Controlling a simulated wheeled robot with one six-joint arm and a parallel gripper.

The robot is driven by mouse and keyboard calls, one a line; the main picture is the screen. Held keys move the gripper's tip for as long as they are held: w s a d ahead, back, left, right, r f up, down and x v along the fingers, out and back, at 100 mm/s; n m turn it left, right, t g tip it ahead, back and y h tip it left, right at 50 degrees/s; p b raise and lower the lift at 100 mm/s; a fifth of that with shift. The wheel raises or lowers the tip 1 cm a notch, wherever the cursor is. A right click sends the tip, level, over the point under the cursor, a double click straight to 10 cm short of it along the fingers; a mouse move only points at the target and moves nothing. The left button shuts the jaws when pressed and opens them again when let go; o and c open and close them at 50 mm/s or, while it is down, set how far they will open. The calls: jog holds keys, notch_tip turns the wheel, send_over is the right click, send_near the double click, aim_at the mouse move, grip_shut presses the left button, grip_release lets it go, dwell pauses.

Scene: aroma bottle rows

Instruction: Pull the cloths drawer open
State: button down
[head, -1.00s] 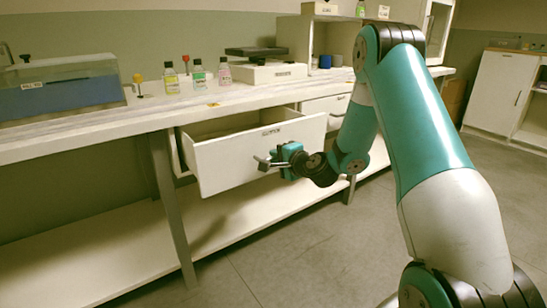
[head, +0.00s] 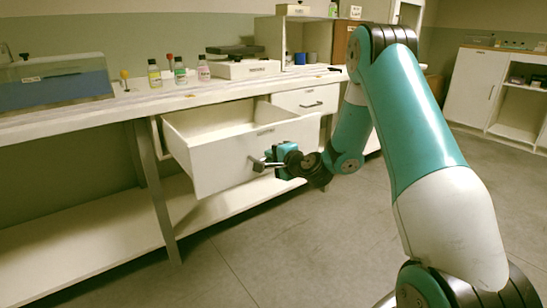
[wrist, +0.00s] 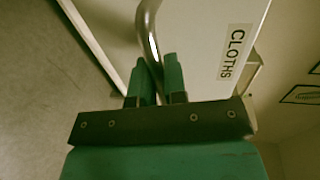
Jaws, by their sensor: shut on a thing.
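The cloths drawer (head: 240,160) is a white drawer under the bench and stands well open, its empty-looking inside showing from above. Its label reads CLOTHS in the wrist view (wrist: 235,52). Its metal bar handle (head: 262,163) also shows in the wrist view (wrist: 148,30). My gripper (head: 273,161) is at the drawer's front, and its two green fingers (wrist: 160,80) are shut on the handle in the wrist view.
A second drawer (head: 306,100) to the right is closed. Small bottles (head: 180,72) and a white box (head: 245,69) stand on the bench top (head: 120,108). A bench leg (head: 152,190) and a low shelf (head: 90,250) are below. The grey floor (head: 290,250) in front is clear.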

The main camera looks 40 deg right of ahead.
jog(key=shift+d, duration=0.15)
jog(key=c, duration=1.2)
grip_release()
jog(key=b+v, duration=1.5)
jog(key=v, duration=0.2)
jog(key=shift+s, duration=0.2)
